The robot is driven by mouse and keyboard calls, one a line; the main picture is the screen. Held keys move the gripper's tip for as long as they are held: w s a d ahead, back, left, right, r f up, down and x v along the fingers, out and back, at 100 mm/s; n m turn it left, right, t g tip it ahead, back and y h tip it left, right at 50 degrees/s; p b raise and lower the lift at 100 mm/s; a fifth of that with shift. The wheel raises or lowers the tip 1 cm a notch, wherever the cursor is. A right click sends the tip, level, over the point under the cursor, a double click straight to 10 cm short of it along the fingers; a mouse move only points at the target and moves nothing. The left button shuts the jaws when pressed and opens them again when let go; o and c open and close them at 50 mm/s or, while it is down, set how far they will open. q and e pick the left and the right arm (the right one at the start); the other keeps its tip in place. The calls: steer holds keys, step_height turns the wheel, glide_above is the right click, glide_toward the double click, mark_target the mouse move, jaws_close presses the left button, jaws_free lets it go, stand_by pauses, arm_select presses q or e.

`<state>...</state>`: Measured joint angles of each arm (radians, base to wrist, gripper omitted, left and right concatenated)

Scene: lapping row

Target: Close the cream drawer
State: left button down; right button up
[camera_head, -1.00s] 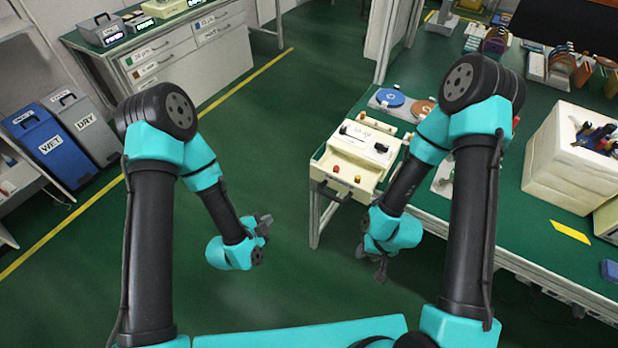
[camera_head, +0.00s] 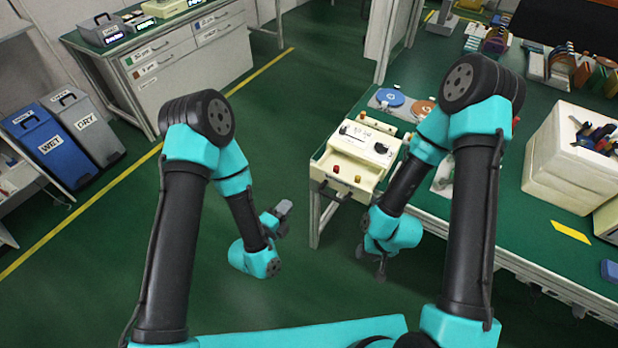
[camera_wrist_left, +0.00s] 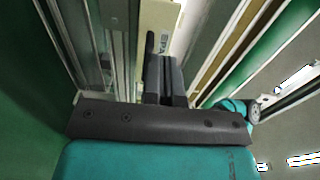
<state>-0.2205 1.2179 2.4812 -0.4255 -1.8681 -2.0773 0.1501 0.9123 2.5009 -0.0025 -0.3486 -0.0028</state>
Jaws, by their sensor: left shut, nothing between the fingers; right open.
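The cream drawer (camera_head: 350,180) stands pulled out toward me from a cream box (camera_head: 368,140) at the near left corner of the green bench. A red and a yellow small item show in it, and a dark handle (camera_head: 328,190) is on its front. In the left wrist view, a cream front (camera_wrist_left: 158,18) with partly hidden lettering lies beyond my fingers. My left gripper (camera_head: 284,208) is shut and empty, left of the handle and apart from it in the head view. My right gripper (camera_head: 380,272) is open and empty, below and right of the drawer, off the bench's front edge.
The green bench (camera_head: 480,190) also carries a blue disc (camera_head: 390,97), an orange disc (camera_head: 422,108) and a large cream container (camera_head: 560,165) with tools. Bench legs stand below the drawer. Green floor is open to the left of the bench.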

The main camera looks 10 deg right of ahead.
mark_target(313, 172)
arm_select(q)
steer(key=x, duration=1.3)
steer(key=shift+w+d, duration=0.15)
steer(key=shift+w, duration=0.1)
